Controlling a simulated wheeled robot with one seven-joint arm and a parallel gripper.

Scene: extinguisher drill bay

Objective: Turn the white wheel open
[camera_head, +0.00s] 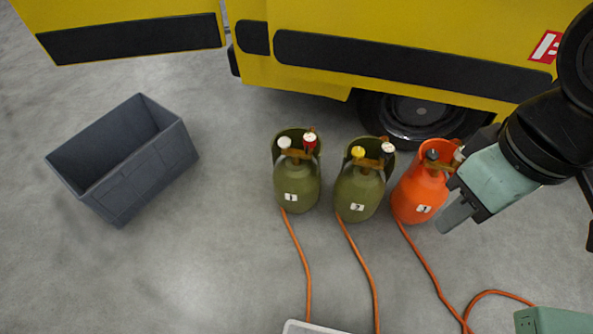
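Three gas cylinders stand in a row on the floor: a left olive one (297,187), a middle olive one (358,192) and an orange one (418,193). The left cylinder carries a pale whitish knob (284,142) and a red knob with a pale centre (310,138). The middle one has a yellow wheel (358,152) and a white round knob (388,147). The orange one has a dark wheel (432,154) and a pale part (458,155) partly hidden by my arm. My gripper (456,214) hangs right of the orange cylinder, pointing down-left, apart from the olive cylinders; its finger gap is not clear.
Orange hoses (304,262) run from the cylinders toward the front. A grey open crate (125,160) stands at left on clear floor. A yellow vehicle (300,70) with a dark tyre (410,115) is close behind the cylinders. A green box (552,321) sits at front right.

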